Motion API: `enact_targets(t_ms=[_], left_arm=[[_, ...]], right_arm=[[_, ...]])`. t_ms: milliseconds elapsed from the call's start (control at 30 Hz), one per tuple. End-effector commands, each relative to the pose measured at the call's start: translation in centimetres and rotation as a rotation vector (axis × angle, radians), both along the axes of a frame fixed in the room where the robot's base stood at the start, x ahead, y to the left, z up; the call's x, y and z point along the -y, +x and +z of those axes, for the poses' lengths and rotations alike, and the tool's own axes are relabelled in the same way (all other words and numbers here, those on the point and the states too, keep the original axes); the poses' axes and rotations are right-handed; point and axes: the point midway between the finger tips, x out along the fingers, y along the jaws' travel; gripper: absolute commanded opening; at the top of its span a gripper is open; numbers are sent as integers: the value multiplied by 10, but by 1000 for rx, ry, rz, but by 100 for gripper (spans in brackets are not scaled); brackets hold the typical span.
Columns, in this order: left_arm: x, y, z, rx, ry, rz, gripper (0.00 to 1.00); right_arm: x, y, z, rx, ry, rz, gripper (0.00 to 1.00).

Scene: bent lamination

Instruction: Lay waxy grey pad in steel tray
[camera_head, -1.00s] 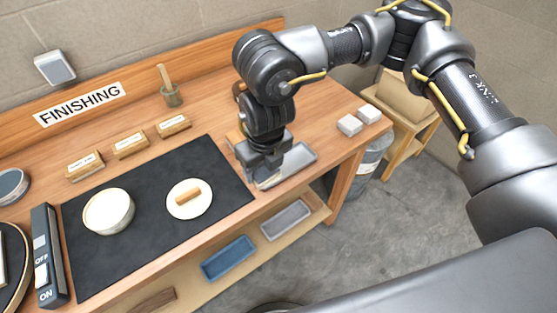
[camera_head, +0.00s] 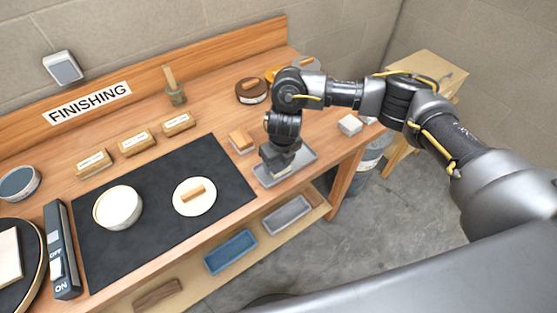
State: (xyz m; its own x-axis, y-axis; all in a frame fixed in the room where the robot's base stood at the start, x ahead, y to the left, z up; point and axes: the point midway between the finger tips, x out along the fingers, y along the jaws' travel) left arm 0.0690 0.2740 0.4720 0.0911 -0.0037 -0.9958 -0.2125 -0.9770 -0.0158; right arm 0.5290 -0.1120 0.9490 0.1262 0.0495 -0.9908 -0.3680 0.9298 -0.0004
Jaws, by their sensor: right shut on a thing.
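The steel tray (camera_head: 306,156) lies on the wooden bench, to the right of the black mat. My right gripper (camera_head: 281,171) is over the tray and points down. It is shut on a pale grey piece (camera_head: 284,173), likely the waxy grey pad, which shows only as a small edge under the fingers. The gripper hides most of this piece and the middle of the tray. I cannot tell whether the piece touches the tray floor. My left gripper is not in view.
A tan-topped block (camera_head: 241,142) stands close to the tray's left side. White blocks (camera_head: 350,125) sit to its right near the bench edge. The black mat (camera_head: 150,235) holds a bowl (camera_head: 118,208) and a pale disc (camera_head: 194,207). Blue (camera_head: 231,252) and grey (camera_head: 287,214) trays lie on the shelf below.

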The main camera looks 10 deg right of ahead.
Motion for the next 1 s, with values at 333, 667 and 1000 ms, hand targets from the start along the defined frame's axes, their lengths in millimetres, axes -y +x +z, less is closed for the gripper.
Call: enact_targets(t_ms=[333, 667, 1000], left_arm=[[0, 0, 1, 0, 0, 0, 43], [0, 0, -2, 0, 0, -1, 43], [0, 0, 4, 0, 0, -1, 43]], right_arm=[[0, 0, -6, 1, 0, 1, 40], [0, 0, -9, 1, 0, 0, 83], [0, 0, -2, 1, 0, 0, 83]])
